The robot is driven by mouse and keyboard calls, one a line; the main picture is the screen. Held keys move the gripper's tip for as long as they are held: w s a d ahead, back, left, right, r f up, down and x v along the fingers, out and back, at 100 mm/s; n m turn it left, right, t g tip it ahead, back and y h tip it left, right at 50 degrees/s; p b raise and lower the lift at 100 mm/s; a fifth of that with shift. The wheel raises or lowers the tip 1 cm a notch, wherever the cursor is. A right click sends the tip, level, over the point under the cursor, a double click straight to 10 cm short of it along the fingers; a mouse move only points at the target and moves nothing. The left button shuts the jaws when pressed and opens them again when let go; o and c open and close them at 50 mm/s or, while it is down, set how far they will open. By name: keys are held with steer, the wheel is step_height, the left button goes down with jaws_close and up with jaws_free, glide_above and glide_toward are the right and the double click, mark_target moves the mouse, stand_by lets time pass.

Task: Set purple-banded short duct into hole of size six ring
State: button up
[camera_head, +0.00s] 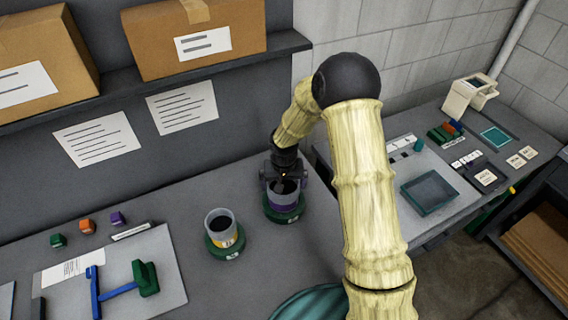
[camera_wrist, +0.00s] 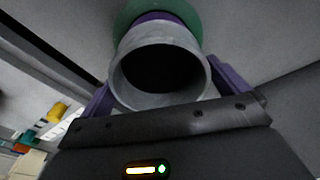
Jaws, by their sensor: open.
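The purple-banded short duct (camera_head: 284,192) is a grey open tube standing upright, its lower end within a green ring (camera_head: 285,215) on the bench. In the wrist view, the duct's grey rim (camera_wrist: 118,84) faces the camera, with the purple band (camera_wrist: 160,16) and green ring (camera_wrist: 123,18) beyond it. How deep the duct sits in the hole is hidden. My gripper (camera_head: 283,184) is at the duct's top. Its purple fingers (camera_wrist: 165,95) are open, one on each side of the duct. The ring's size mark is too small to read.
A yellow-banded duct (camera_head: 219,220) stands in another green ring (camera_head: 226,250) close on the left. Small green, orange and purple blocks (camera_head: 87,226) lie further left, near a board (camera_head: 170,275) with blue and green parts. A teal round thing (camera_head: 308,305) is at the front.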

mark_target(284, 193)
step_height(284, 193, up, 16)
steer(key=s+b, duration=0.2)
stand_by(0.9)
steer(key=s+d, duration=0.5)
steer(key=s, duration=0.4)
steer(key=s+d+f+t, duration=0.1)
steer(key=s+d, duration=0.5)
steer(key=s, duration=0.3)
steer(key=shift+d+f, duration=0.15)
steer(key=shift+s, duration=0.1)
